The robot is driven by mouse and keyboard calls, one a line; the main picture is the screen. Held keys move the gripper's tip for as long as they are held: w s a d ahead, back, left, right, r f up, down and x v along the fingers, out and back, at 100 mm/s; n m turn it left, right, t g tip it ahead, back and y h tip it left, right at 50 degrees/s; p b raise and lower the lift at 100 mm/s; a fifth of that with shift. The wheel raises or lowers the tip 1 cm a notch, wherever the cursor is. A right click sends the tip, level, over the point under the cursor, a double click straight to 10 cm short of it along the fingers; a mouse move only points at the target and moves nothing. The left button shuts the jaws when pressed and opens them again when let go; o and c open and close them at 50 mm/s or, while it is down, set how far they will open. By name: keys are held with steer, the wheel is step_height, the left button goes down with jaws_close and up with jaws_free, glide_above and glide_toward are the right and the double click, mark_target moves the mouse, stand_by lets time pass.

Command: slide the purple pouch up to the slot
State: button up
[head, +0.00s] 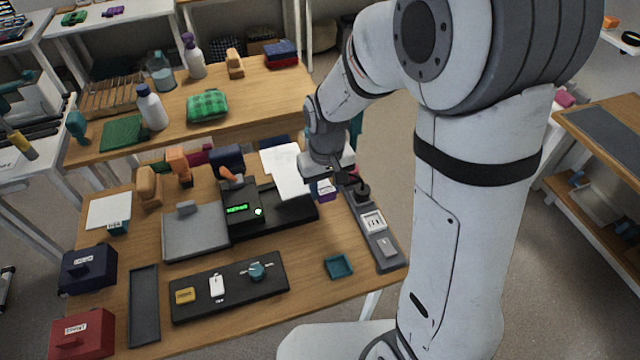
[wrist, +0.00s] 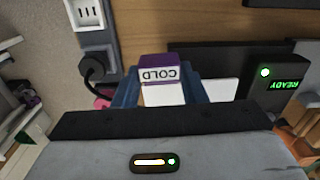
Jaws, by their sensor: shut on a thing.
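The purple pouch (wrist: 160,62) has a white label reading COLD and sits between the blue fingers of my gripper (wrist: 165,88) in the wrist view. My gripper is shut on it. In the head view, the purple pouch (head: 327,195) shows just below my gripper (head: 326,180), near the table's right side. A black machine (head: 243,207) with a green lit display stands left of my gripper, with a dark flat bed (head: 295,212) on its right. In the wrist view the machine (wrist: 285,75) reads READY. I cannot make out the slot itself.
A grey power strip (head: 385,250) with a plug lies along the table's right edge, close to the pouch. White sheets (head: 285,165) lie behind the bed. A teal tray (head: 339,266) and a black panel (head: 230,287) are in front.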

steer(key=shift+m, duration=0.3)
steer(key=d+f+b, duration=0.1)
steer(key=f, duration=0.1)
steer(key=d+f+b, duration=0.1)
steer(key=f, duration=0.2)
steer(key=d+f+b, duration=0.2)
steer(key=shift+w+d+f, duration=0.1)
steer(key=shift+w+f, duration=0.05)
steer(key=shift+w, duration=0.05)
steer(key=shift+s+a, duration=0.25)
steer(key=shift+a, duration=0.65)
steer(key=shift+s+a, duration=0.3)
steer(key=shift+a, duration=0.65)
steer(key=shift+s+a, duration=0.25)
steer(key=shift+a, duration=0.65)
steer(key=shift+f, duration=0.1)
steer(key=shift+s+a, duration=0.25)
steer(key=shift+a, duration=0.6)
steer(key=shift+s+a, duration=0.25)
steer(key=shift+a, duration=0.65)
steer(key=shift+s+a, duration=0.25)
steer(key=shift+a, duration=0.6)
steer(key=o, duration=0.9)
